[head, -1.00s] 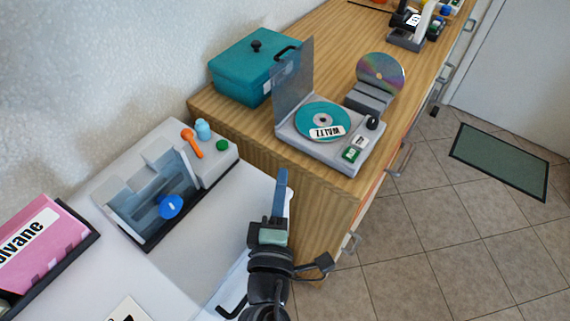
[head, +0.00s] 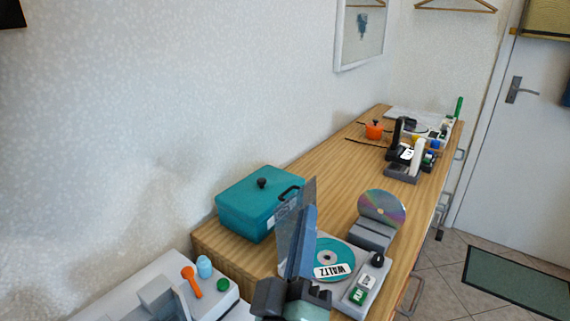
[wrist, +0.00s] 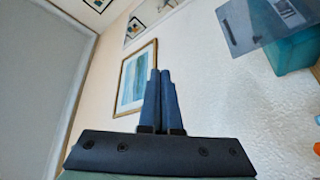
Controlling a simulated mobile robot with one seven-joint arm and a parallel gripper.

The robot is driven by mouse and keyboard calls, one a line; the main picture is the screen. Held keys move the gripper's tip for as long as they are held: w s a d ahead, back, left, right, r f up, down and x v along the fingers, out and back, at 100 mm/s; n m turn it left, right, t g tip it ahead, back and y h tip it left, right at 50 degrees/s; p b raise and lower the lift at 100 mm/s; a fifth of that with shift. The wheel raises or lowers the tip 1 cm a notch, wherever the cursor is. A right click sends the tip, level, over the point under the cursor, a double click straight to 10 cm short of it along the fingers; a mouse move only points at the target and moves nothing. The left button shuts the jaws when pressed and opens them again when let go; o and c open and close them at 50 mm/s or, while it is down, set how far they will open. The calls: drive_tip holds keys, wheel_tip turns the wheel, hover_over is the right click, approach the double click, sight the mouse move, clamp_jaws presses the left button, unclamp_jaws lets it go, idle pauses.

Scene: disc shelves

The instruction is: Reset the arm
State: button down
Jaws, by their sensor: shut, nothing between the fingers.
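My gripper (head: 301,240) is at the lower middle of the head view, pointing up in front of the disc player. Its blue fingers are together with nothing between them. In the wrist view the gripper (wrist: 160,74) also shows both fingers side by side, against the wall and a framed picture (wrist: 136,77). The fingers hide part of the player's raised clear lid (head: 308,195) and its left side in the head view.
The disc player (head: 350,300) holds a teal disc labelled WALTZ (head: 334,258). A teal box (head: 258,205) stands behind it, and a shiny disc (head: 382,207) stands in a grey holder. A grey device with an orange lever (head: 191,281) is lower left.

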drive_tip(key=s+a+r+m+t+y+p, duration=0.1)
drive_tip(key=r+p, duration=0.4)
drive_tip(key=r, duration=0.9)
drive_tip(key=s+r+m+t+y+p, duration=0.1)
drive_tip(key=s+r+m+t+p, duration=0.2)
drive_tip(key=r, duration=1.2)
drive_tip(key=s+a+r+m+t+y+p, duration=0.1)
drive_tip(key=s+r+p, duration=0.4)
drive_tip(key=r, duration=0.9)
drive_tip(key=m+t+y+p, duration=0.1)
drive_tip(key=m+p, duration=0.1)
drive_tip(key=shift+a+r+m, duration=0.35)
drive_tip(key=shift+r+m, duration=0.05)
drive_tip(key=shift+f, duration=0.15)
